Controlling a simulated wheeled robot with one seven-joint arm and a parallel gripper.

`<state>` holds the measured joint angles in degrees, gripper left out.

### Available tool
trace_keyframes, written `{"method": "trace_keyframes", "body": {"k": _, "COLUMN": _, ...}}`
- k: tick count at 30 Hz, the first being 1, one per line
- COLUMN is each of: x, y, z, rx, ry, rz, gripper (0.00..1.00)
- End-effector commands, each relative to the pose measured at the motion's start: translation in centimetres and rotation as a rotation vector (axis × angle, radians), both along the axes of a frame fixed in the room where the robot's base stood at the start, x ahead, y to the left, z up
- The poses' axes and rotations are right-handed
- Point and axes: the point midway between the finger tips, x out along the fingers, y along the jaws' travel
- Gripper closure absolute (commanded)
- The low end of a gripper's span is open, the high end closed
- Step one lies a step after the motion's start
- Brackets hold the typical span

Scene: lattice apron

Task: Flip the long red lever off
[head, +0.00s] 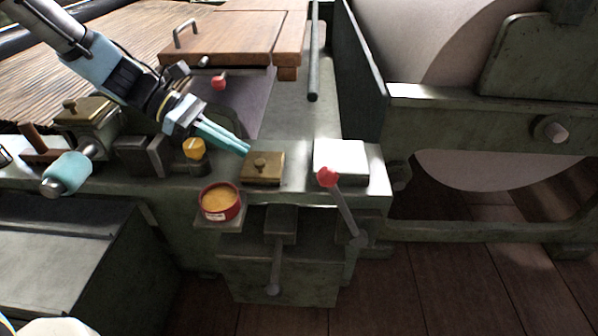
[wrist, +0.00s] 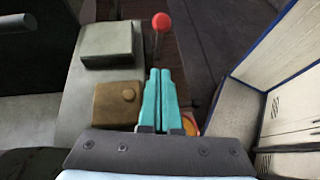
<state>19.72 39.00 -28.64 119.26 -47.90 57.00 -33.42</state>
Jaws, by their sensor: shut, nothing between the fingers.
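The long red lever is a grey rod with a red knob (head: 327,177) at the front of the green machine. In the head view its rod (head: 345,211) tilts, with the knob up and to the left and the pivot at lower right. The red knob also shows in the wrist view (wrist: 161,21), beyond my fingertips and apart from them. My gripper (head: 246,149) has teal fingers that are shut and empty. It is above the machine top near the brown box with a knob (head: 263,167), to the left of the lever. The fingers also show in the wrist view (wrist: 159,72).
A pale block (head: 340,157) stands just behind the red knob. A red tin with yellow contents (head: 221,201) sits on a front ledge. A yellow knob (head: 194,149) and a shorter red-knobbed lever (head: 219,83) are near my arm. A large roller (head: 440,45) fills the right.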

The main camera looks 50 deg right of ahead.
Motion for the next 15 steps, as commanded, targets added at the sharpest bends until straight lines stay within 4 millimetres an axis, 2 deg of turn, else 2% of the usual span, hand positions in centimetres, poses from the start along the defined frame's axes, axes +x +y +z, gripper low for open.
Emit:
{"method": "trace_keyframes", "body": {"k": 8, "x": -0.6, "y": -0.2, "z": -0.4, "rx": 0.001, "ry": 0.0, "rz": -0.002, "gripper": 1.0}}
{"method": "trace_keyframes", "body": {"k": 15, "x": -3.8, "y": -1.9, "z": -2.5, "rx": 0.002, "ry": 0.001, "rz": -0.004, "gripper": 1.0}}
